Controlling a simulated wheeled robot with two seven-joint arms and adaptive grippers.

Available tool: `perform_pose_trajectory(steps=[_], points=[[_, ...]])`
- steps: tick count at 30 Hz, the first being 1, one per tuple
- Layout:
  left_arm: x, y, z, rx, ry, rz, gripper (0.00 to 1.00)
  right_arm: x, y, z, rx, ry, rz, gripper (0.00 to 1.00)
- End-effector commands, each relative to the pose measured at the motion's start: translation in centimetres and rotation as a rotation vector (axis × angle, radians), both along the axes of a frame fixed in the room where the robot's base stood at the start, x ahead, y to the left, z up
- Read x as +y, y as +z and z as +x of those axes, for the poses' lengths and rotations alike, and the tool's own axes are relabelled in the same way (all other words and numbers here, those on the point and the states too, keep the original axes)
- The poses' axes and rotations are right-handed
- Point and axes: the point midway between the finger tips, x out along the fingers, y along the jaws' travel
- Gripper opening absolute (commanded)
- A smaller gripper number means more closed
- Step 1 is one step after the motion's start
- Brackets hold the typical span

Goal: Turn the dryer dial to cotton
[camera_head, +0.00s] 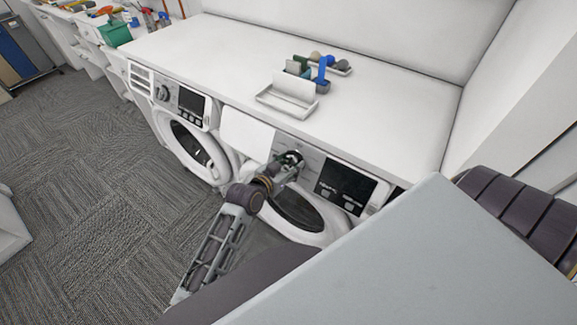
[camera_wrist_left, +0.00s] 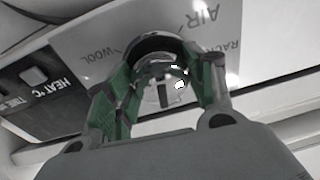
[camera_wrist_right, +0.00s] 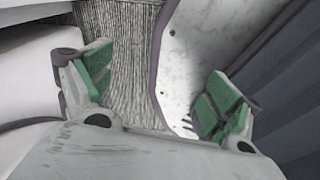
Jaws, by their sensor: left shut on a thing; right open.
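The dryer (camera_head: 297,208) is the right one of two white front-loading machines under the counter. Its dial (camera_wrist_left: 160,88) sits on a light label plate, where WOOL, AIR and a partly hidden label starting RA can be read; the plate is upside down in the left wrist view. I cannot see a cotton label. My left gripper (camera_head: 291,160) reaches the dial, and its green-padded fingers close around the dial from both sides in the left wrist view (camera_wrist_left: 160,78). The fingers hide much of the dial. My right gripper (camera_wrist_right: 160,78) is open and empty, away from the dryer.
A dark display panel (camera_head: 346,186) is right of the dial. Another washer-like machine (camera_head: 185,125) stands to the left. A white tray (camera_head: 285,101) and small coloured items are on the counter (camera_head: 225,55). Grey carpet (camera_head: 90,190) is open at left.

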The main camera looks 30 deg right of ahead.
Motion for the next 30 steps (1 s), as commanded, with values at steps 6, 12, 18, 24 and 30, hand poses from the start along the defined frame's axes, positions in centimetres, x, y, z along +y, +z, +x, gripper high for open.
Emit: perform_pose_trajectory(steps=[6,12,18,24,30], points=[[0.1,-0.2,0.2,-0.131,-0.069,0.054,0.30,0.3,-1.1,0.0,0.000,-0.001,0.004,0.90],[0.1,-0.2,0.2,-0.251,-0.136,0.104,0.30,0.1,-1.9,0.1,-0.002,-0.001,0.001,0.90],[0.1,-0.1,0.2,-0.360,-0.197,0.150,0.30,-1.5,-2.5,0.4,-0.007,0.003,-0.016,0.90],[0.1,-0.1,0.2,-0.441,-0.242,0.184,0.30,-2.8,-2.8,0.9,-0.012,0.001,-0.029,0.90],[0.1,-0.1,0.2,-0.485,-0.266,0.201,0.30,-2.5,-3.0,1.2,-0.015,0.002,-0.026,0.90]])
